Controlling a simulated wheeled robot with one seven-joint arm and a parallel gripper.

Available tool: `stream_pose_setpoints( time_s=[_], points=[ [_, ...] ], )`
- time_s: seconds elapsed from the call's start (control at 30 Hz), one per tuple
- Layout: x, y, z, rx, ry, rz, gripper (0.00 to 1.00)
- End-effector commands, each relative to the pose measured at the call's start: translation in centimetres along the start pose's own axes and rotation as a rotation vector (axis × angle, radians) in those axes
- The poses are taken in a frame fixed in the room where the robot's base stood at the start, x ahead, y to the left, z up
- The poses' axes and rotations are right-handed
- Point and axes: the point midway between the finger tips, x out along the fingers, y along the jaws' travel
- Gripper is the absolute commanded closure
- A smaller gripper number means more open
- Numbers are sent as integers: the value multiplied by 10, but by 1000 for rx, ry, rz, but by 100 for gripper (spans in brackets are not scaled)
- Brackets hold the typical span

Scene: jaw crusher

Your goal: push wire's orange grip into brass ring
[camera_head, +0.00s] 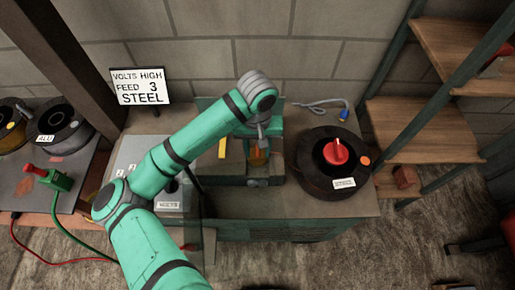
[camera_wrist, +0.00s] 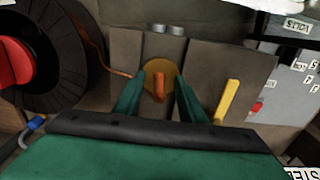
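In the wrist view the wire's orange grip (camera_wrist: 158,88) stands out in front of the round brass ring (camera_wrist: 173,72). I cannot tell whether its tip is inside the ring. The thin copper-coloured wire (camera_wrist: 112,70) runs in from the left. My gripper (camera_wrist: 161,80) has its two green fingers spread on either side of the grip, with a gap showing on both sides. In the head view my gripper (camera_head: 263,139) points down at the green machine, and the orange grip (camera_head: 258,156) shows small just below it.
A yellow lever (camera_wrist: 229,100) stands right of the ring in the wrist view. A black spool with a red knob (camera_head: 335,155) sits right of the machine in the head view. A blue-ended cable (camera_head: 338,112) lies behind it. A grey meter box (camera_head: 172,195) is at left.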

Motion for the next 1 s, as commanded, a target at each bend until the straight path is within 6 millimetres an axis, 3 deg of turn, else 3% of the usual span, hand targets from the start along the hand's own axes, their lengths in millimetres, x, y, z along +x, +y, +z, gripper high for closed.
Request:
stream_pose_setpoints(
  time_s=[0.17, 0.6, 0.8, 1.0],
  points=[
    [-14, 0, 0, 0, 1, 0, 63],
    [-90, 0, -1, 1, 3, -2, 63],
    [-106, 0, 0, 0, 1, -1, 63],
    [-108, 0, 0, 0, 0, 0, 63]
  ],
)
